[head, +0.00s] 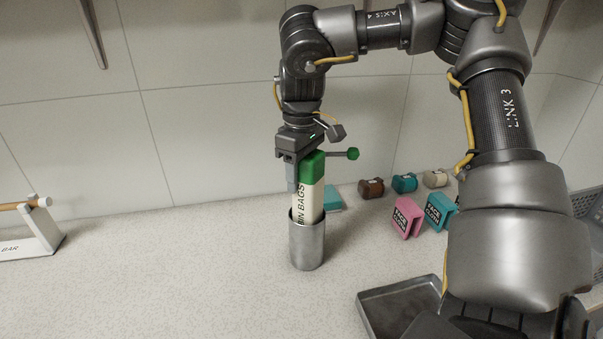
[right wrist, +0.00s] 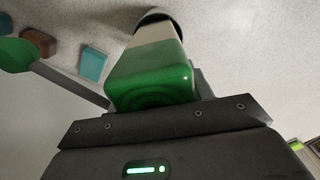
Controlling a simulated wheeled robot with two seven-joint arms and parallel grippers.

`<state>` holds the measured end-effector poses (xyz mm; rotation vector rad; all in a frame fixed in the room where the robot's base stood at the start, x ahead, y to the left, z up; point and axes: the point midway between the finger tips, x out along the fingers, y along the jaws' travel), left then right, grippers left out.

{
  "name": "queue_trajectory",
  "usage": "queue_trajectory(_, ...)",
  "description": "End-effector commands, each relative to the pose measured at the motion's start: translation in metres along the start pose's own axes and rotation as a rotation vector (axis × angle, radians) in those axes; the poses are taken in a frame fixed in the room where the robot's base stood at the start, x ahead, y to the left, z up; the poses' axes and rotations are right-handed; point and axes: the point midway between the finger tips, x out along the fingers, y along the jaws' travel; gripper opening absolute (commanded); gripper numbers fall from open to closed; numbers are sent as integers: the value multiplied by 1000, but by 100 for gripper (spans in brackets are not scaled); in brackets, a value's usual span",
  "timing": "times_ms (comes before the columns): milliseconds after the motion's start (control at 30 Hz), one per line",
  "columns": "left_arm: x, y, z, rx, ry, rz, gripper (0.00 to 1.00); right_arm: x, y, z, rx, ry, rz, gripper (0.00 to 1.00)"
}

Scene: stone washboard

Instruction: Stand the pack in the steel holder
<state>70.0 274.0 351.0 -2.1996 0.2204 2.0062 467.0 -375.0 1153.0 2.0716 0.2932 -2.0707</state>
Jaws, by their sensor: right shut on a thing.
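The pack (head: 308,202) is a cream box with a green top, lettered "BIN BAGS". It stands nearly upright with its lower end inside the steel holder (head: 307,246), a round metal cup on the counter. My right gripper (head: 298,180) is above the holder, shut on the pack near its green top. In the right wrist view the pack's green end (right wrist: 150,85) is close to the camera, and the holder's dark mouth (right wrist: 152,15) shows at its far end. Whether the pack touches the holder's bottom is hidden. My left gripper is not in view.
Behind and right of the holder are small brown (head: 371,188), teal (head: 404,183) and cream items, with pink (head: 407,217) and teal packs nearer. A dark metal tray (head: 385,306) lies front right. A white stand (head: 36,232) is far left. The counter left of the holder is clear.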

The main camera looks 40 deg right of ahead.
Motion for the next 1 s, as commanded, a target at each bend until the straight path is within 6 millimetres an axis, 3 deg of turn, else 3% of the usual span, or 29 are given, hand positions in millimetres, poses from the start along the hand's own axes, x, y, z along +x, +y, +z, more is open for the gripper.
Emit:
queue_trajectory(100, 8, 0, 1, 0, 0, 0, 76, 7, 0, 0, 0, 1, 0, 22)
queue_trajectory(467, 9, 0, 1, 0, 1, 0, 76, 7, 0, 0, -1, 1, 0, 22)
queue_trajectory(500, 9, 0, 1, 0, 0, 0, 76, 8, 0, 0, -1, 1, 0, 56)
queue_trajectory(633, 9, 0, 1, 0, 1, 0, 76, 8, 0, 0, 0, 1, 0, 73)
queue_trajectory(1000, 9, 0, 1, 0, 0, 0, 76, 7, 1, 0, 3, 3, 3, 76)
